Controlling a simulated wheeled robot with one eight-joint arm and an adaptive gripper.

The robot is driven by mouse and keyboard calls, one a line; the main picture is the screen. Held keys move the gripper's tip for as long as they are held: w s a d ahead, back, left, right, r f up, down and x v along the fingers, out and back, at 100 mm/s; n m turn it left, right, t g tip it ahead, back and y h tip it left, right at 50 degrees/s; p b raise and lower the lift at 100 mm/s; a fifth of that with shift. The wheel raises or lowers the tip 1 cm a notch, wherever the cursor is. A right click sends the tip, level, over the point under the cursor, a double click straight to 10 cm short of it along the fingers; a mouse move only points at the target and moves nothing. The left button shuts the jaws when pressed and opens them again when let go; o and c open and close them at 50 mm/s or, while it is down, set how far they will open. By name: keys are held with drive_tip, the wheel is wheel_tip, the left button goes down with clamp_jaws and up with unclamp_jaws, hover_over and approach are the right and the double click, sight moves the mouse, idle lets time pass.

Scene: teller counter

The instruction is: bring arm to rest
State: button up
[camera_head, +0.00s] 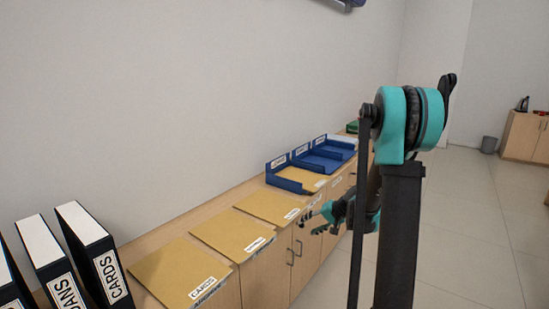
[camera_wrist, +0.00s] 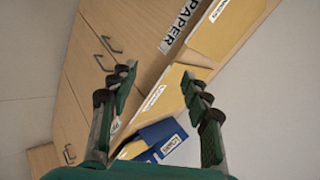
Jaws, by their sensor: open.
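My arm (camera_head: 402,210) stands up in the right half of the head view, with teal and black links. My gripper (camera_head: 312,222) is beside the front edge of the counter, close to the labelled yellow folders. In the wrist view my gripper (camera_wrist: 160,95) has its two dark green fingers spread wide apart. Nothing is between the fingertips; the counter front and folders show beyond them.
A long wooden counter (camera_head: 180,222) along the wall holds yellow folders (camera_head: 235,233), blue trays (camera_head: 290,177) and black binders (camera_head: 92,250). Cabinet doors with handles (camera_head: 291,257) are below. Open tiled floor (camera_head: 460,230) lies to the right, with a bin (camera_head: 489,144) and a far cabinet (camera_head: 526,136).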

drive_tip(key=s+d+n+h, duration=0.1)
drive_tip(key=s+d+h, duration=0.1)
drive_tip(key=s, duration=1.3)
drive_tip(key=s+d+n+g+h, duration=0.1)
drive_tip(key=s+h, duration=0.4)
drive_tip(key=s, duration=1)
drive_tip(key=shift+s+d+f+n, duration=0.4)
drive_tip(key=shift+d+n, duration=0.3)
drive_tip(key=shift+d, duration=0.3)
drive_tip(key=shift+w, duration=0.1)
